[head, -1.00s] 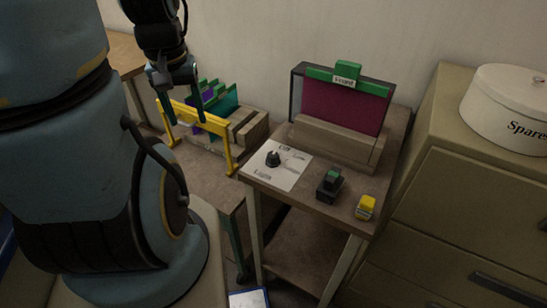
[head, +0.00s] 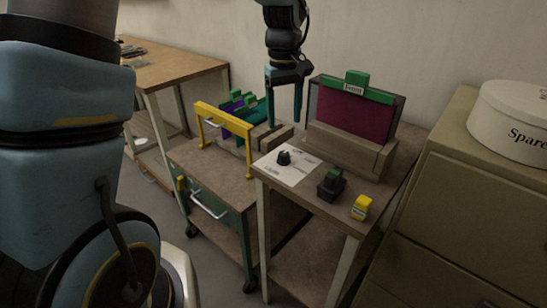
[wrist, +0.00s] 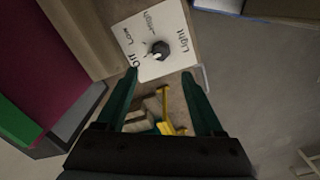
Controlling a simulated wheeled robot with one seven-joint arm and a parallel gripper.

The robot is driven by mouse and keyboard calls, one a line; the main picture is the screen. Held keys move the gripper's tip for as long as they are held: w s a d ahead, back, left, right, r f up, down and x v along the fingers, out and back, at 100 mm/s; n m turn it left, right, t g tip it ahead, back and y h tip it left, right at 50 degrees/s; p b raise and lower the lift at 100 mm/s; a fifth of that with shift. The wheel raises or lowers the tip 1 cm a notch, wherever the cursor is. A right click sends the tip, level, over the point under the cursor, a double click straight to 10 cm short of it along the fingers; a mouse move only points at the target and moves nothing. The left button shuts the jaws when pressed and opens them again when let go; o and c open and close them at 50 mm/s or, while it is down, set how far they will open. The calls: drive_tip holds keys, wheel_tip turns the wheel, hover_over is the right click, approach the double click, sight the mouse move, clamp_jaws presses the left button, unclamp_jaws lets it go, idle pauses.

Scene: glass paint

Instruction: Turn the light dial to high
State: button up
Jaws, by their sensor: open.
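The light dial (head: 284,158) is a small dark knob on a white plate (head: 301,176) at the left of the small table. In the wrist view the dial (wrist: 159,50) is near the top middle, with "Off", "Low", "High" and "Light" printed around it. A pale mark on the knob seems to lie toward the "Off" side, but I cannot tell its setting surely. My gripper (head: 284,121) is open and empty, pointing down above and behind the dial, apart from it. In the wrist view the fingertips (wrist: 160,75) are spread just below the dial.
A magenta panel in a frame (head: 352,113) stands behind the dial. A black box with a green top (head: 331,184) and a yellow block (head: 361,207) are to the right. A yellow-framed rack (head: 222,124) stands left on a lower cart. A drawer cabinet (head: 470,200) is at right.

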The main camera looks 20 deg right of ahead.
sight(284, 153)
wheel_tip(284, 153, down, 11)
drive_tip(key=shift+r+p, duration=0.2)
drive_tip(key=shift+p, duration=0.9)
drive_tip(key=shift+c, duration=0.2)
drive_tip(key=shift+w, duration=0.1)
clamp_jaws()
